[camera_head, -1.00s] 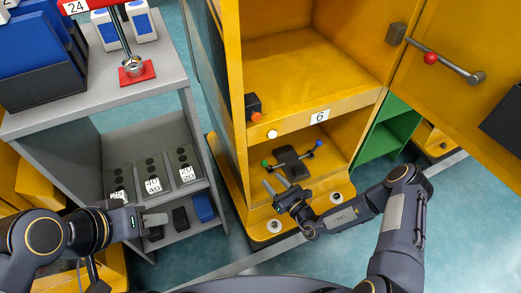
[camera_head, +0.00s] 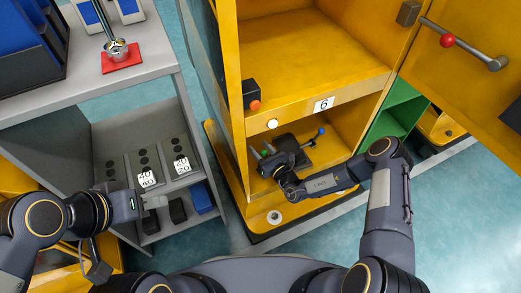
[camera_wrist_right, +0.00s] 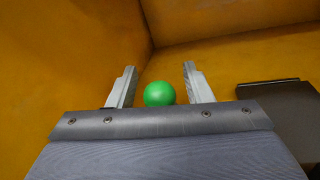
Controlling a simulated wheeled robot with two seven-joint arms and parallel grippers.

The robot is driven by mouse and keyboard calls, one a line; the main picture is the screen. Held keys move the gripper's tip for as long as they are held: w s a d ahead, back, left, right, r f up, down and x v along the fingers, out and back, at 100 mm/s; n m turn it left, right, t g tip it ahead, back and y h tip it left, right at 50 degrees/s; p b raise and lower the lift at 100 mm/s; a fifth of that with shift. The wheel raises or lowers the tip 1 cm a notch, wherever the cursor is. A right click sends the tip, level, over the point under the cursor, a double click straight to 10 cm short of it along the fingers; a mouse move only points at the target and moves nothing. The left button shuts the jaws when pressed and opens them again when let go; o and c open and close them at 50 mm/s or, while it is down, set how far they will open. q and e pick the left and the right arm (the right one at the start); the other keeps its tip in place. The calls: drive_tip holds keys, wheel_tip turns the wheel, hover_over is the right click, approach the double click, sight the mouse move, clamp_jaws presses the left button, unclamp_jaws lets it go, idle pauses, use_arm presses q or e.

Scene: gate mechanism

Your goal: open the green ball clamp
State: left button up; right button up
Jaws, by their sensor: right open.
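The green ball (camera_wrist_right: 159,94) of the clamp sits between the two fingers of my right gripper (camera_wrist_right: 158,72) in the right wrist view. The fingers are open, with a gap on each side of the ball. In the head view my right gripper (camera_head: 261,151) reaches into the lower compartment of the yellow cabinet, at the left end of the dark clamp (camera_head: 297,150). A blue ball (camera_head: 321,131) stands at the clamp's right end. My left gripper (camera_head: 153,201) is by the grey shelf, away from the clamp; its finger gap cannot be made out.
The yellow cabinet (camera_head: 315,45) has its door (camera_head: 460,90) swung open to the right, with a red-knobbed handle (camera_head: 447,41). The label 6 (camera_head: 324,104) is on the ledge above the clamp. A grey shelf unit (camera_head: 120,130) stands at the left. Cabinet walls are close around my right gripper.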

drive_tip(key=shift+c, duration=0.3)
clamp_jaws()
drive_tip(key=shift+s+a+r+p, duration=0.1)
drive_tip(key=shift+p, duration=0.3)
drive_tip(key=n+p, duration=0.1)
drive_tip(key=a+n+p, duration=0.1)
drive_tip(key=p, duration=0.1)
drive_tip(key=f+n+p, duration=0.1)
drive_tip(key=shift+s+a+g+h, duration=0.25)
drive_tip(key=shift+s+g+h, duration=0.05)
drive_tip(key=shift+s, duration=0.05)
drive_tip(key=shift+s+a+f+n+p, duration=0.15)
drive_tip(key=shift+f+n+p, duration=0.25)
drive_tip(key=shift+n, duration=0.3)
drive_tip(key=shift+a+f+n, duration=0.1)
drive_tip(key=shift+f+n, duration=0.25)
drive_tip(key=shift+n, duration=0.05)
